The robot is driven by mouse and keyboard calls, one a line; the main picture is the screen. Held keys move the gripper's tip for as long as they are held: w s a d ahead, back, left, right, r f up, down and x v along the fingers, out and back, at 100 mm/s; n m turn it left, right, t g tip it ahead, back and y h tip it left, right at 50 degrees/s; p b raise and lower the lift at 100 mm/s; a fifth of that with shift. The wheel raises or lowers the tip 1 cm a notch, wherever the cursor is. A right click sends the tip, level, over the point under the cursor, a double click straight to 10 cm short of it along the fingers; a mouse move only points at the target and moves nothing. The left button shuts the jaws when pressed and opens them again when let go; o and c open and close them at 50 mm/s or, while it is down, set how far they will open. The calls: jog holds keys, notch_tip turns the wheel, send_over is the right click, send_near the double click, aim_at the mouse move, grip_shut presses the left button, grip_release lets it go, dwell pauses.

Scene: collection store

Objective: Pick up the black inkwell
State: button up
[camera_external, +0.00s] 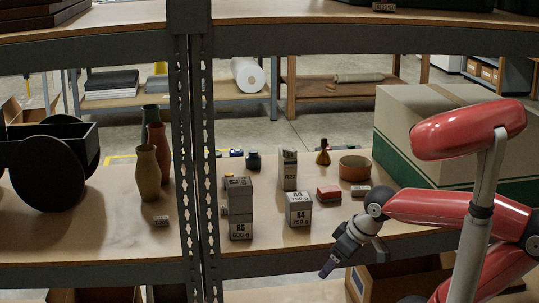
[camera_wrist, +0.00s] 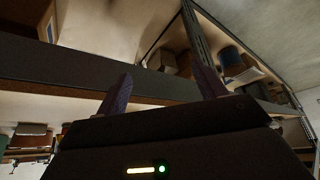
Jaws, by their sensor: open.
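A small dark object that looks like the black inkwell (camera_external: 253,160) stands at the back of the middle shelf, behind the grey boxes. It is small in the external view, and I cannot make it out in the wrist view. My gripper (camera_external: 327,268) is in front of the shelf's front edge, lower right of the inkwell and well apart from it, pointing down and left. In the wrist view my gripper (camera_wrist: 162,88) shows two purple fingers spread apart with nothing between them.
Grey weight boxes (camera_external: 240,215), (camera_external: 298,209) and (camera_external: 290,172) stand in front of and beside the inkwell. A red block (camera_external: 328,194), an orange bowl (camera_external: 354,168) and an amber bottle (camera_external: 323,153) are to its right. A steel upright (camera_external: 195,180) and vases (camera_external: 148,174) are left.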

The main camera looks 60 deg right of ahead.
notch_tip(320, 180, up, 16)
jog(key=r, duration=0.1)
jog(key=w+d+r, duration=0.2)
jog(key=w+r, duration=0.2)
jog(key=w, duration=0.6)
jog(key=t, duration=0.1)
send_over(230, 174)
jog(key=s, duration=0.3)
notch_tip(230, 174, down, 6)
jog(key=w+f, duration=0.1)
jog(key=f, duration=0.3)
jog(key=w+f, duration=0.1)
jog(key=f, duration=0.2)
jog(key=w+f, duration=0.1)
jog(key=f, duration=0.3)
jog(key=shift+w+f, duration=0.2)
jog(key=shift+f, duration=0.1)
jog(key=c, duration=1.3)
